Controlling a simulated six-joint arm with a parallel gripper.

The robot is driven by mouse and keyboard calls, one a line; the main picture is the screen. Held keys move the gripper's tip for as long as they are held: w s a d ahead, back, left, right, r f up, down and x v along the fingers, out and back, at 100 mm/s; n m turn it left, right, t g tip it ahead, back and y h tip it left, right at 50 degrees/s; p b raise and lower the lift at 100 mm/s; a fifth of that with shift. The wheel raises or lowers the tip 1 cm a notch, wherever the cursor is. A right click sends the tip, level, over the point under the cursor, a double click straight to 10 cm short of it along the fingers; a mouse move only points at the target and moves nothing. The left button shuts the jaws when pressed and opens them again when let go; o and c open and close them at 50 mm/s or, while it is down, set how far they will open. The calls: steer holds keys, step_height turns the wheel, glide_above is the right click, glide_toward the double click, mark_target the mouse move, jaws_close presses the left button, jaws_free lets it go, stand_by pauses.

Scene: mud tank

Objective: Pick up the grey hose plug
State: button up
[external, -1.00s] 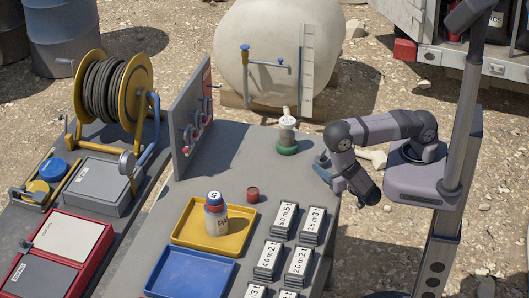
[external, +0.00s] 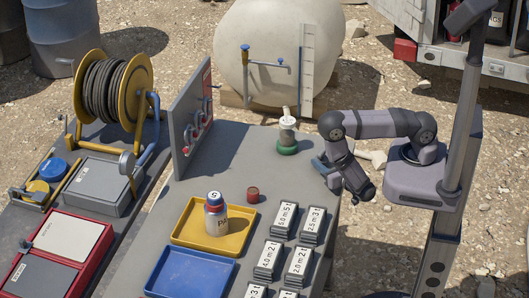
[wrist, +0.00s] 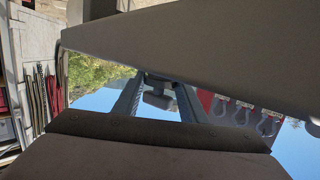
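I cannot pick out the grey hose plug with certainty in either view. My gripper (external: 320,170) hangs just off the table's right edge in the external view, its blue fingers spread. In the wrist view its two dark blue fingers (wrist: 157,98) stand apart. A small dark grey shape (wrist: 157,101) shows between them; I cannot tell whether it is behind them or part of the gripper. My own grey links cover much of the wrist view.
An upright panel (external: 180,125) stands at the left.

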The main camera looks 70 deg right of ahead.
mark_target(324, 161)
steer(key=shift+r, duration=0.15)
steer(key=shift+c, duration=0.3)
step_height(324, 161, up, 8)
steer(key=shift+r+p, duration=0.1)
steer(key=shift+p, duration=0.6)
steer(key=shift+r+p, duration=0.8)
steer(key=shift+p, duration=0.15)
